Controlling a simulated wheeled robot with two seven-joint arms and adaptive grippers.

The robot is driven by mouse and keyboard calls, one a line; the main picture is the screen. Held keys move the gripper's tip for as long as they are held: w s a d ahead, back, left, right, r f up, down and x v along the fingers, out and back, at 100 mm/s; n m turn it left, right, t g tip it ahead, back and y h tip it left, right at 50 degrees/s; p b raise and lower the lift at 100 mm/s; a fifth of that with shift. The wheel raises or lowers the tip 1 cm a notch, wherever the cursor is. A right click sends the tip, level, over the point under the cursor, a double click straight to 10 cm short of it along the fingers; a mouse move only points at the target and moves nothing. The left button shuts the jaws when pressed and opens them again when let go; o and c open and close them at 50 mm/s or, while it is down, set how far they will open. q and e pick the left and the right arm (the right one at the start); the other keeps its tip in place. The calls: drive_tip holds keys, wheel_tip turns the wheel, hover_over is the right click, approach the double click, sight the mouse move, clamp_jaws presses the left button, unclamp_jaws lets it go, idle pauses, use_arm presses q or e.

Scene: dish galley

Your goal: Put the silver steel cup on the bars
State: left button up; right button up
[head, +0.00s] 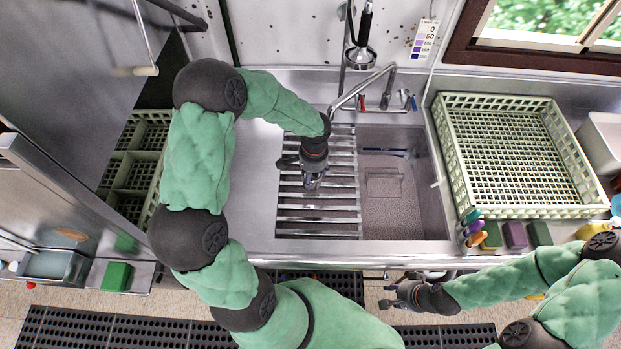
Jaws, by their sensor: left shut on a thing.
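My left gripper (312,183) comes down over the bars (318,218), the metal slats across the left part of the sink. It is shut on a small shiny silver thing, which looks like the silver steel cup (313,181). The cup is mostly hidden by the fingers, and I cannot tell whether it touches the slats. My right gripper (388,296) is low in front of the counter edge, away from the bars. Its fingers are too small to read, and I see nothing held in it.
The sink basin (390,205) lies open to the right of the bars, with a faucet (365,88) behind. A pale green rack (510,150) stands on the right counter, with colored sponges (515,235) in front. Another green rack (132,165) is at the left. Several slats are bare.

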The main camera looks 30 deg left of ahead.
sight(312, 179)
use_arm(q)
drive_tip(key=shift+a+f, duration=0.15)
drive_tip(key=shift+f, duration=0.05)
drive_tip(key=shift+w+a+f, duration=0.1)
drive_tip(key=shift+f, duration=0.8)
drive_tip(key=shift+w+a+f, duration=0.1)
drive_tip(key=shift+f, duration=0.75)
drive_tip(key=shift+f+b, duration=0.15)
drive_tip(key=shift+b, duration=0.2)
drive_tip(key=o, duration=1.1)
drive_tip(key=shift+c, duration=0.2)
